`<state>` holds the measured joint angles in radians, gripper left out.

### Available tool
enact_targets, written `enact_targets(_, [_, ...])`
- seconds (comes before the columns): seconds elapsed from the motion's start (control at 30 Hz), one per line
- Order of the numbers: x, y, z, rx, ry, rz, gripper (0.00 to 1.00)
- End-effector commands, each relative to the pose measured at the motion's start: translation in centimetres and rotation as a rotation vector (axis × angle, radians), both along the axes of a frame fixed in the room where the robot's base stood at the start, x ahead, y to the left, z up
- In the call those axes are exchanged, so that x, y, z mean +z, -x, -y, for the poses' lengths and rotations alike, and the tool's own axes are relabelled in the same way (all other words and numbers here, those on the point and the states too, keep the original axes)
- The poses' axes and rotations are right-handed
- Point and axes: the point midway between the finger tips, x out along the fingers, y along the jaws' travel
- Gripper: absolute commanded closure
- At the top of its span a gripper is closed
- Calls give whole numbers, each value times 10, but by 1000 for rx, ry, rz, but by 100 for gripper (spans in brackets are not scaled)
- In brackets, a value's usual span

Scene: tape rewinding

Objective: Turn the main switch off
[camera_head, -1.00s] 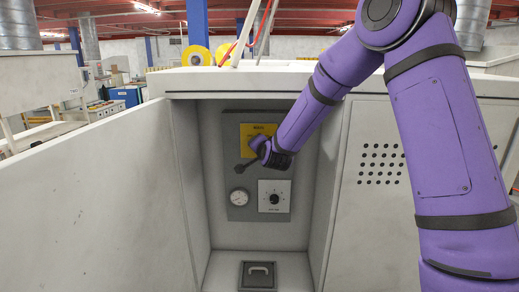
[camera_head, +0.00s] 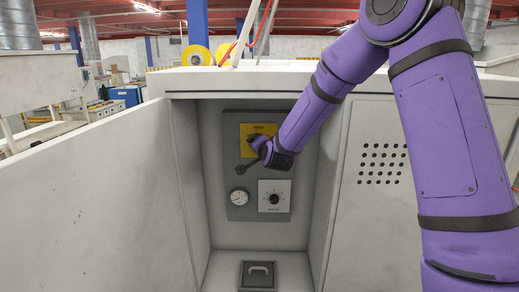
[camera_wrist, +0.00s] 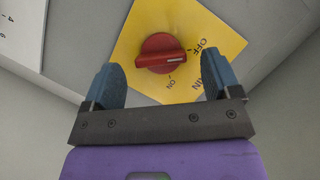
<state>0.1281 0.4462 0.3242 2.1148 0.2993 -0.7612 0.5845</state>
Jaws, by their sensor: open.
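The main switch is a red round knob (camera_wrist: 160,53) with a raised grip bar, on a yellow plate (camera_wrist: 210,22) marked OFF and ON. In the wrist view the white mark on its bar points right, between the two labels. My gripper (camera_wrist: 161,76) is open, its blue fingers on either side of the knob, with gaps showing at both sides. Contact with the knob is not visible. In the head view my gripper (camera_head: 247,160) is in front of the yellow plate (camera_head: 250,129) inside the cabinet, and the knob cannot be made out.
A gauge (camera_head: 239,197) and a black dial on a white plate (camera_head: 274,196) sit below the yellow plate. An open door (camera_head: 90,190) stands at the left. A handle block (camera_head: 258,274) is on the cabinet floor.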

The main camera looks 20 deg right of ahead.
Motion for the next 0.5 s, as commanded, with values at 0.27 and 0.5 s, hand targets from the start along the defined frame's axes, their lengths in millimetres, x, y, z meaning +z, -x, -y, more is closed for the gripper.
enact_targets(0.27, [14,51,-1,1,2,1,17])
enact_targets(0.5, [21,82,-1,1,0,-1,17])
